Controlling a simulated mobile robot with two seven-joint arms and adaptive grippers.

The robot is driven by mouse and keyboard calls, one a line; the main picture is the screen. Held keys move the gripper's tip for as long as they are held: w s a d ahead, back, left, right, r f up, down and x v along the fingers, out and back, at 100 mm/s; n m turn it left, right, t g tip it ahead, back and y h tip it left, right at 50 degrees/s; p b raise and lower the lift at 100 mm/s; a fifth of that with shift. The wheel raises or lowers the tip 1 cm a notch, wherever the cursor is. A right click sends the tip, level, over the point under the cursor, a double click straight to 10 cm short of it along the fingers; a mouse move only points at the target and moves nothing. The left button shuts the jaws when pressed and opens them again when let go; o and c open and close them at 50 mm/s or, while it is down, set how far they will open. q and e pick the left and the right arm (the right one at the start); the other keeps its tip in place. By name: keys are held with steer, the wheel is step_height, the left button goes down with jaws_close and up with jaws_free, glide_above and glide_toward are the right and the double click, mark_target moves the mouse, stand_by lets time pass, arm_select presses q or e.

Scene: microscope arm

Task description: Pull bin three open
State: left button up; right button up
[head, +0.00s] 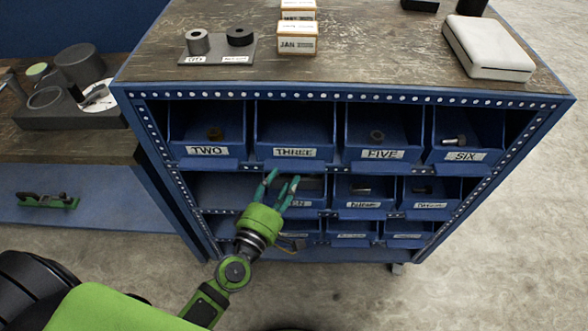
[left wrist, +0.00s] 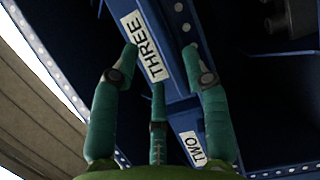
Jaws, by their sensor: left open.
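Bin three (head: 296,133) is a blue bin in the top row of the rack, with a white label reading THREE. It sits between bin two (head: 208,140) and bin five (head: 382,140), its front in line with theirs. My left gripper (head: 282,178) is open, its green fingers pointing up just below the front of bin three. In the left wrist view, the THREE label (left wrist: 143,47) lies beyond the spread fingers of my left gripper (left wrist: 160,65), and the TWO label (left wrist: 192,148) shows lower down. Whether any finger touches the bin I cannot tell. My right gripper is out of view.
The blue rack (head: 345,96) has lower rows of labelled bins, partly behind my left arm. On its top stand small boxes (head: 297,37), a holder with two cylinders (head: 218,50) and a white case (head: 488,48). Open floor (head: 520,230) lies to the right.

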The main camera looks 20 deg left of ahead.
mark_target(292, 171)
arm_select(q)
steer(key=w, duration=0.4)
steer(key=shift+d, duration=0.35)
jaws_close()
steer(key=shift+f, duration=0.1)
steer(key=s+d, duration=0.2)
steer(key=s, duration=0.5)
steer(key=s+d, duration=0.2)
steer(key=s, duration=0.6)
steer(key=shift+s+d, duration=0.25)
jaws_free()
